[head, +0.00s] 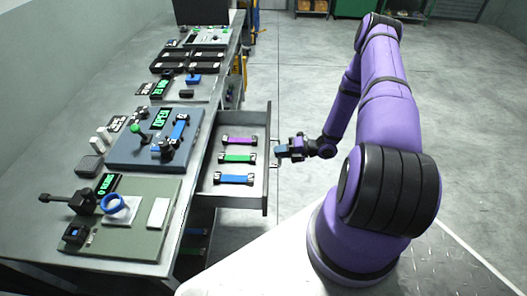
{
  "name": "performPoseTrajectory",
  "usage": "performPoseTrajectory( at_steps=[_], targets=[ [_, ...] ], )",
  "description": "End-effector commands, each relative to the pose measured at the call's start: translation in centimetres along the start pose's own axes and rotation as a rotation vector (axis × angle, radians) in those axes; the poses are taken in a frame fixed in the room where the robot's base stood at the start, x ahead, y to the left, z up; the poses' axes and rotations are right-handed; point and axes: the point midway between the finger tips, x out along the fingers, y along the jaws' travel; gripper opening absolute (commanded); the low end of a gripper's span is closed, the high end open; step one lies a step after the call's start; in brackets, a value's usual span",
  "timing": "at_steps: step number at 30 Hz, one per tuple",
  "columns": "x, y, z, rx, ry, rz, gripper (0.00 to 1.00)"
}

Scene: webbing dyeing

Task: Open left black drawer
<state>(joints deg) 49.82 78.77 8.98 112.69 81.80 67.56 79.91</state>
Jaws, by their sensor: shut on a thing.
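The black drawer (262,190) is pulled out from the workbench toward my arm. Its inside shows several webbing pieces with black ends: a purple one (238,140), a green one (238,158) and a blue one (234,179). My gripper (280,152) is at the outer side of the drawer's front panel, about midway along it. It is shut on the drawer's handle, which is mostly hidden by the fingers.
The workbench (30,222) runs along the left. It carries a blue-grey board with an OPEN display (160,117), a green board (150,233) with a blue ring (113,203), and black trays (175,60). The floor (300,100) beyond the drawer is clear.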

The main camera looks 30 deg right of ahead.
Motion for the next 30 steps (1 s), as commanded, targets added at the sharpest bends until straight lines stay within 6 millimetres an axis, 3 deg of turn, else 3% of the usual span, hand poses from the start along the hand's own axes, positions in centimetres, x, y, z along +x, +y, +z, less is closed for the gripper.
performPoseTrajectory(
  at_steps=[3,9,22,24,26,30],
  targets=[
    [-1.6,-0.4,0.1,-0.001,-0.002,-0.002,0.0],
    [-3.0,-0.6,0.1,-0.001,-0.001,-0.001,0.0],
    [-3.3,-0.7,0.1,-0.001,-0.001,-0.001,0.0],
    [-3.3,-0.7,0.1,-0.001,-0.001,-0.001,0.24],
    [-3.3,-0.7,0.1,-0.001,-0.001,-0.001,0.36],
    [-3.3,-0.7,0.1,-0.001,0.0,0.0,0.36]
  ],
)
